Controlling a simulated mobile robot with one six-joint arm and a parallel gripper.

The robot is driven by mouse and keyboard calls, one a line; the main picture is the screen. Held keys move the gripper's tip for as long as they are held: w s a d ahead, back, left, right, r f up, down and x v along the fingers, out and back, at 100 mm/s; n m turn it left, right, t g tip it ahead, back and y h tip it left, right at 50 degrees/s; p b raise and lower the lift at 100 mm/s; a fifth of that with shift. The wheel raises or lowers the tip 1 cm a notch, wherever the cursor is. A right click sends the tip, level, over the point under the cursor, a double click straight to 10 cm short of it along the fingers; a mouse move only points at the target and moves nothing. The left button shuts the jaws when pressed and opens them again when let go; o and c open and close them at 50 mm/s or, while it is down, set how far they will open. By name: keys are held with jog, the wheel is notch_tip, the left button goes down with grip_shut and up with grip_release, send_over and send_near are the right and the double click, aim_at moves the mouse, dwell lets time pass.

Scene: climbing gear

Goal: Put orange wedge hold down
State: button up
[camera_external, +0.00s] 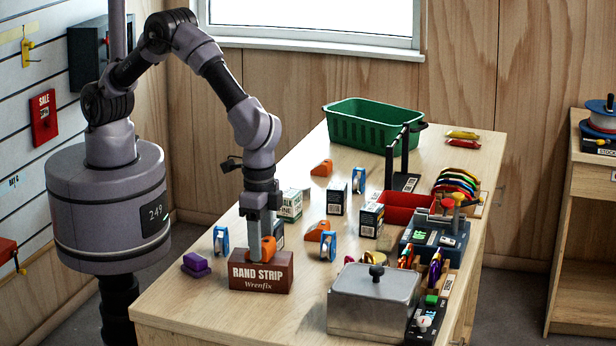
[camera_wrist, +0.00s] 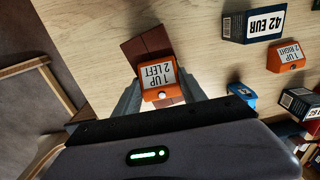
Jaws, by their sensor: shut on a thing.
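My gripper (camera_external: 262,240) is shut on an orange wedge hold (camera_external: 268,249), low over the near-left part of the table. In the wrist view the hold (camera_wrist: 158,76), labelled "1 UP 2 LEFT", sits between my gripper's fingers (camera_wrist: 161,90). A brown block (camera_external: 261,275) marked "RAND STRIP Wrenfix" stands below it; it also shows in the wrist view (camera_wrist: 134,48). The hold's lower edge is at the block's top; I cannot tell whether they touch. Two other orange wedges lie on the table, one at the back (camera_external: 322,168) and one nearer (camera_external: 318,232).
Blue tape rolls (camera_external: 221,242) and small boxes (camera_external: 337,198) stand around. A grey metal box (camera_external: 370,303) is at front right, a green basket (camera_external: 365,124) at the back. The table's front-left corner is clear.

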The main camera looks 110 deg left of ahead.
jog(key=o, duration=1.4)
jog(key=shift+f, duration=0.1)
